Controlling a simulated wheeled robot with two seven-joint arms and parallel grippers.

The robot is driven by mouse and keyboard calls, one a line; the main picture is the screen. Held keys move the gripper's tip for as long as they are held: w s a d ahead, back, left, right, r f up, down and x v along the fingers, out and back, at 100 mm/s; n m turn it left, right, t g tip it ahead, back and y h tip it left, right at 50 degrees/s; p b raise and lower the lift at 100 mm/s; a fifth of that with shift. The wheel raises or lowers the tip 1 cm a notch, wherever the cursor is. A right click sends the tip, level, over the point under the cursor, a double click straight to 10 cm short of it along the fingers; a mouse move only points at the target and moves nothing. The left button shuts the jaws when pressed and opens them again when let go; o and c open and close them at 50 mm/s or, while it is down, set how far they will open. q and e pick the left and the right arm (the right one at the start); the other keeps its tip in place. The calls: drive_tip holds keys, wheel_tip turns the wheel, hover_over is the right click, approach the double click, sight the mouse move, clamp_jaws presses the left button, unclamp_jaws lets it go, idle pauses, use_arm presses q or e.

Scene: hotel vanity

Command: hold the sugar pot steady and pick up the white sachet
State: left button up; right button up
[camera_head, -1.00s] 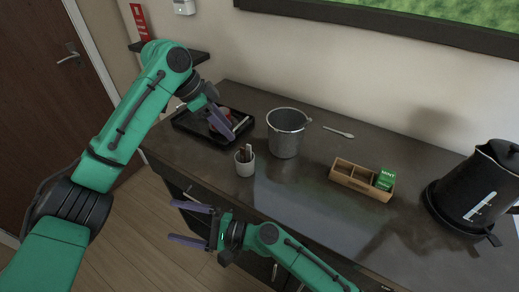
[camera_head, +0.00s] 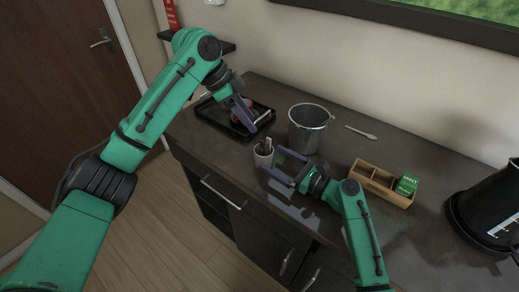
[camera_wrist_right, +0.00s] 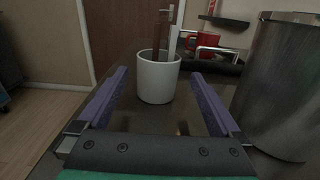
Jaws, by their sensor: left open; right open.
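The white sugar pot (camera_head: 262,160) stands upright near the counter's front edge, with brown sticks poking out of it. It also shows in the right wrist view (camera_wrist_right: 158,80), where a slim white sachet (camera_wrist_right: 174,40) stands in it beside a brown sachet (camera_wrist_right: 156,36). My right gripper (camera_head: 270,160) is open, its fingers pointing at the pot. In the wrist view the pot lies between the fingertips or just beyond them, with a gap on each side; contact is not visible. My left gripper (camera_head: 251,121) is open, low over the black tray, behind the pot.
The black tray (camera_head: 212,113) holds a red cup (camera_wrist_right: 204,41). A metal bucket (camera_head: 307,132) stands close right of the pot. A spoon (camera_head: 361,132), a wooden box (camera_head: 380,187) with a green mint packet (camera_head: 406,184), and a black kettle (camera_head: 487,212) are further right.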

sight(257, 150)
drive_tip(key=x, duration=0.7)
drive_tip(key=shift+a, duration=0.1)
drive_tip(key=shift+s, duration=0.15)
